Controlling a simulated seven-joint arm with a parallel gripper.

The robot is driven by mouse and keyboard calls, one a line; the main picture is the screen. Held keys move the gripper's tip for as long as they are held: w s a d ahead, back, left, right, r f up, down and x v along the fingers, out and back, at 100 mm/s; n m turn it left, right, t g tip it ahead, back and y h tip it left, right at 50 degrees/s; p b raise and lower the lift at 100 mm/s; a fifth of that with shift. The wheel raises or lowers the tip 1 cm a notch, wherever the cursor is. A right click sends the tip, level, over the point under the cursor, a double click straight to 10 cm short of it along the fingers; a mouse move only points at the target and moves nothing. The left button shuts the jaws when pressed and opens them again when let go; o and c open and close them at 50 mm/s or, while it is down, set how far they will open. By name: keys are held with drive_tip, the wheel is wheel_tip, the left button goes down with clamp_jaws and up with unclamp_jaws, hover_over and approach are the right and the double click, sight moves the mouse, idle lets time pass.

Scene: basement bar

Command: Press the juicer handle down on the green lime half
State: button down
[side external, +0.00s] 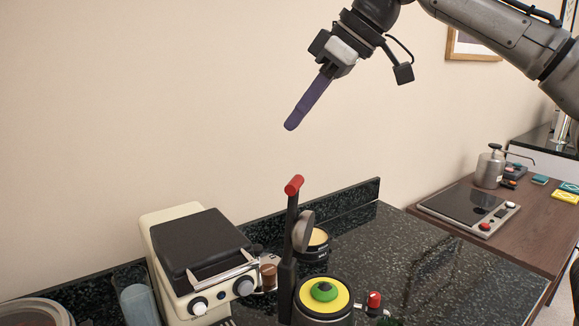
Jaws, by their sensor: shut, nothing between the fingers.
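The juicer stands on the dark countertop in the side external view. Its black lever (288,240) is raised almost upright, topped by a red handle (294,185). The green lime half (323,291) sits on the round yellow top (340,305) of the juicer's dark base, just right of the lever's foot. My gripper (291,125) is shut and empty, its purple fingers together and slanting down to the left. The fingertips are in the air above the red handle in the picture, apart from it. The lower part of the juicer is cut off by the frame.
A cream appliance with a black lid (204,245) stands to the left. A round dark container with a yellowish top (318,238) is behind the juicer. A small red-topped item (374,299) is to its right. The countertop (440,275) further right is clear.

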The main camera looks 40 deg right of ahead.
sight(296, 179)
drive_tip(key=shift+w+a+f, duration=0.15)
drive_tip(key=shift+w+f, duration=0.05)
drive_tip(key=shift+f, duration=1.25)
drive_tip(key=shift+w+a+f, duration=0.15)
drive_tip(key=shift+w+f, duration=0.1)
drive_tip(key=shift+f, duration=1.25)
drive_tip(key=shift+w+a+f, duration=0.15)
drive_tip(key=shift+w+f, duration=0.05)
drive_tip(key=shift+f, duration=1.25)
drive_tip(key=shift+s+d, duration=0.1)
drive_tip(key=shift+s+d+t, duration=0.25)
drive_tip(key=shift+s+t, duration=0.05)
drive_tip(key=shift+s, duration=0.05)
